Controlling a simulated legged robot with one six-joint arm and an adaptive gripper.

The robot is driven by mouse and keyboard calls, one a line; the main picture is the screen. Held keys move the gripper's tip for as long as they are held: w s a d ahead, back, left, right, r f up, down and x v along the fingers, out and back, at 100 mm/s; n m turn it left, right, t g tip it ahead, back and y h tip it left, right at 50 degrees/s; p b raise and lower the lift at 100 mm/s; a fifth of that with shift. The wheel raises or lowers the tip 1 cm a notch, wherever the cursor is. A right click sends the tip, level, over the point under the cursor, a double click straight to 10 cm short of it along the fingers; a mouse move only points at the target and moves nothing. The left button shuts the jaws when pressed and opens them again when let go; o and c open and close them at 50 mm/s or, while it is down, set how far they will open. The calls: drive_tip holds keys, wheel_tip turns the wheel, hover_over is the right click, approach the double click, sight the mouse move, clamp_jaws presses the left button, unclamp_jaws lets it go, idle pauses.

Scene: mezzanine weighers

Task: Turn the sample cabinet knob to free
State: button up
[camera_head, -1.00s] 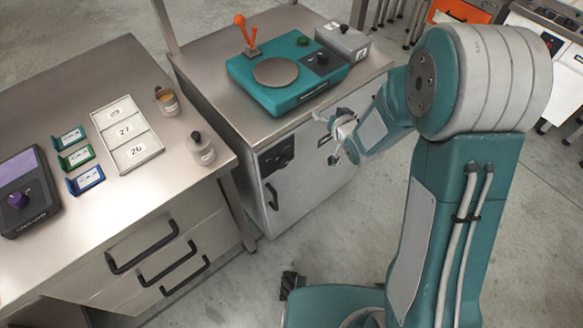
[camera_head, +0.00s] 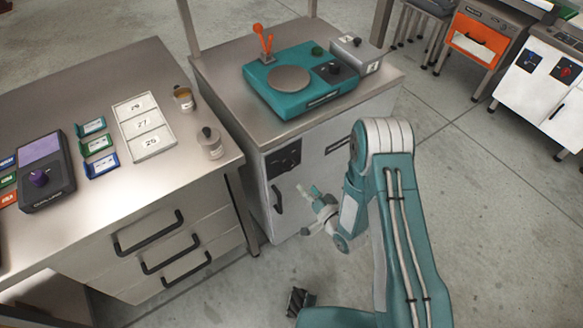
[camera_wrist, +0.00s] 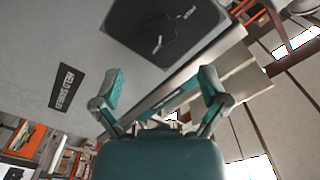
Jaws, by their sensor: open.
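The pale cabinet (camera_head: 312,180) stands under the teal scale. A black panel (camera_head: 270,170) on its front carries a small dark knob (camera_head: 286,160). In the wrist view the black panel (camera_wrist: 190,15) fills the top middle, with the black knob (camera_wrist: 158,42) and its pointer on it. The lettering beside the knob is too small to read. My gripper (camera_head: 308,211) is in front of the cabinet, lower and to the right of the panel, apart from the knob. In the wrist view my gripper (camera_wrist: 161,88) has its two fingers spread, with nothing between them.
A black door handle (camera_head: 277,198) is below the panel. The teal scale (camera_head: 325,97) sits on the cabinet top. A steel bench (camera_head: 75,82) with drawers (camera_head: 160,255) stands close on the left. Open floor (camera_head: 490,230) lies to the right.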

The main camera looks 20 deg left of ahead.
sight(290, 168)
drive_tip(key=x, duration=0.9)
drive_tip(key=shift+w+a, duration=0.15)
drive_tip(key=shift+a, duration=0.1)
drive_tip(key=shift+d, duration=0.1)
drive_tip(key=c, duration=1.2)
